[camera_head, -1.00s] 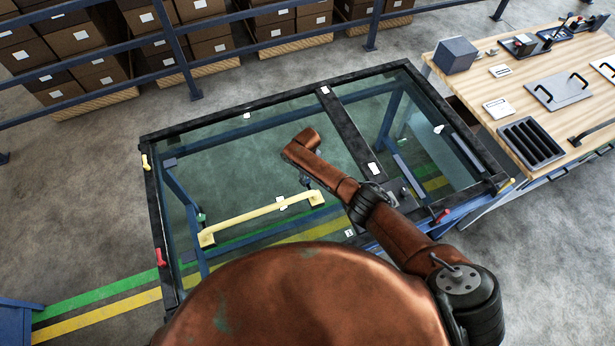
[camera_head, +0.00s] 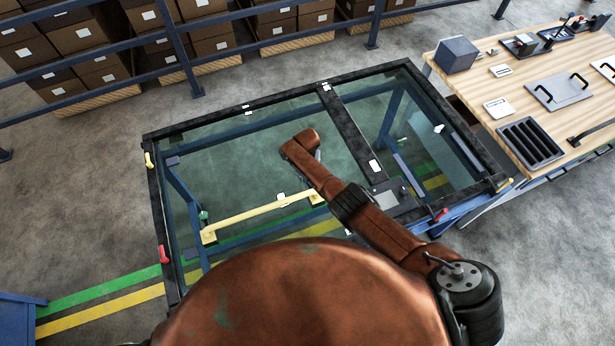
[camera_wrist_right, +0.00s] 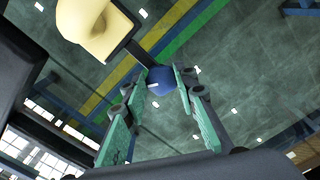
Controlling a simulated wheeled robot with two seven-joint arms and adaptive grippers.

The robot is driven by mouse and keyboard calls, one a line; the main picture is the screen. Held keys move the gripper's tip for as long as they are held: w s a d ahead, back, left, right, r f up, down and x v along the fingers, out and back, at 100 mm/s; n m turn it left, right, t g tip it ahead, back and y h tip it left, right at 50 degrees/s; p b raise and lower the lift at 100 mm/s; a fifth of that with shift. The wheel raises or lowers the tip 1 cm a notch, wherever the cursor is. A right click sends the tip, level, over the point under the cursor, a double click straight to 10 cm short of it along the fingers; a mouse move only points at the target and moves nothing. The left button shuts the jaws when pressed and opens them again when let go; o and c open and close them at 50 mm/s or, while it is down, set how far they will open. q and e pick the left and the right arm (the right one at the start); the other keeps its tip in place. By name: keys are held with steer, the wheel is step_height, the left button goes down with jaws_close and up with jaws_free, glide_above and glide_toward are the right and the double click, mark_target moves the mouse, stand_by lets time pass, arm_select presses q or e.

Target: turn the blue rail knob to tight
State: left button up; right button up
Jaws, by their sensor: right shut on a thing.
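The blue rail knob (camera_wrist_right: 160,80) shows in the right wrist view, at the end of a dark stem beside the yellow rail's rounded end (camera_wrist_right: 88,25). It has a small white mark on its face. My right gripper (camera_wrist_right: 166,82) has its green-sided fingers on either side of the knob and is shut on it. In the head view the yellow rail (camera_head: 262,214) lies along the near left part of the glass panel, and my right arm reaches over the panel. My right gripper and the knob are largely hidden there by my arm. My left gripper is out of view.
The black-framed glass panel (camera_head: 337,118) has red and yellow clamps at its edges. A wooden bench (camera_head: 465,80) with a grey box and trays stands at the right. A blue railing (camera_head: 185,60) with boxes behind runs along the back.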

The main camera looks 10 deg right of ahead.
steer(key=m, duration=0.6)
steer(key=shift+w+a+r, duration=0.1)
steer(key=shift+w, duration=0.1)
steer(key=m, duration=0.5)
steer(key=shift+w+m, duration=0.15)
steer(key=shift+m, duration=0.25)
steer(key=o, duration=1.2)
steer(key=shift+c, duration=0.2)
steer(key=shift+a+r, duration=0.15)
steer(key=shift+r, duration=0.3)
step_height(320, 180, up, 11)
